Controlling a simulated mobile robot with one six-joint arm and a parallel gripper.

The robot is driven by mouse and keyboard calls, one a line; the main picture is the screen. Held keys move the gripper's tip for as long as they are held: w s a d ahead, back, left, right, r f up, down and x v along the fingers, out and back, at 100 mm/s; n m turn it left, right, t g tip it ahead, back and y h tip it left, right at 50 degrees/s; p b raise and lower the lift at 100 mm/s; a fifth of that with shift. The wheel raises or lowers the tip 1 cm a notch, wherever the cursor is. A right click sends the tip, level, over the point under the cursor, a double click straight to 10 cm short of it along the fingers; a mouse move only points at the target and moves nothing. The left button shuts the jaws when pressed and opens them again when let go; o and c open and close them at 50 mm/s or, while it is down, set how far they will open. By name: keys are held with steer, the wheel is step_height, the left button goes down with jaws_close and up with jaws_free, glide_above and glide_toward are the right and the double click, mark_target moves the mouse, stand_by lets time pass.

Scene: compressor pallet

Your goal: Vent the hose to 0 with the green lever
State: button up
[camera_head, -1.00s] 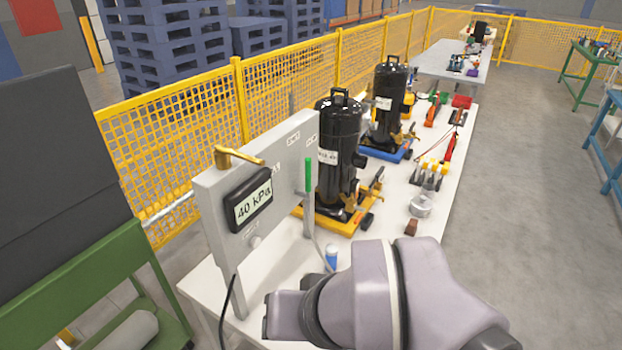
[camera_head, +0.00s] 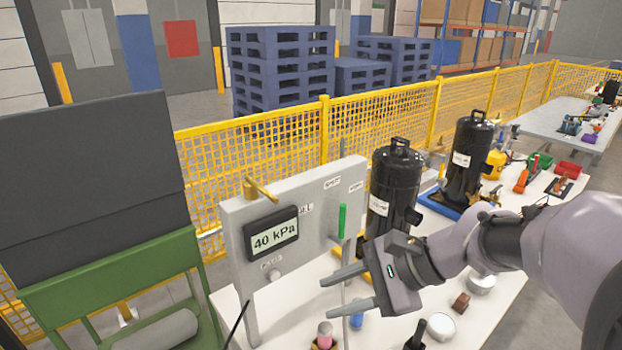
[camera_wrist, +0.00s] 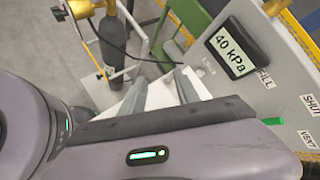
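The grey panel (camera_head: 320,250) stands upright at the table's end. Its gauge (camera_head: 274,238) reads 40 kPa, also in the wrist view (camera_wrist: 231,49). The green lever (camera_head: 342,221) stands upright on the panel's right part. In the wrist view its green end (camera_wrist: 273,121) shows beside the VENT label (camera_wrist: 308,138), partly hidden by my gripper body. A thin pale hose (camera_head: 343,300) seems to hang below the lever. My gripper (camera_head: 326,297) is open and empty, in front of the panel and below the lever. Its fingers (camera_wrist: 160,88) point left, apart from the lever.
A brass-coloured handle (camera_head: 262,190) sits on the panel's top left. Black compressors (camera_head: 395,190) stand behind my wrist, with small parts on the white table (camera_head: 490,315). A green cart (camera_head: 100,270) is at left. Yellow fencing (camera_head: 290,145) runs behind.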

steer(key=w+d+f+m+t+y, duration=0.1)
steer(key=w+d+m+t+y, duration=0.2)
steer(key=w+d+m, duration=0.55)
steer(key=m+t, duration=0.4)
steer(key=t, duration=0.3)
glide_toward(345, 215)
steer(key=b+x, duration=0.3)
steer(key=x, duration=0.8)
steer(key=shift+f, duration=0.1)
steer(key=shift+d, duration=0.1)
jaws_close()
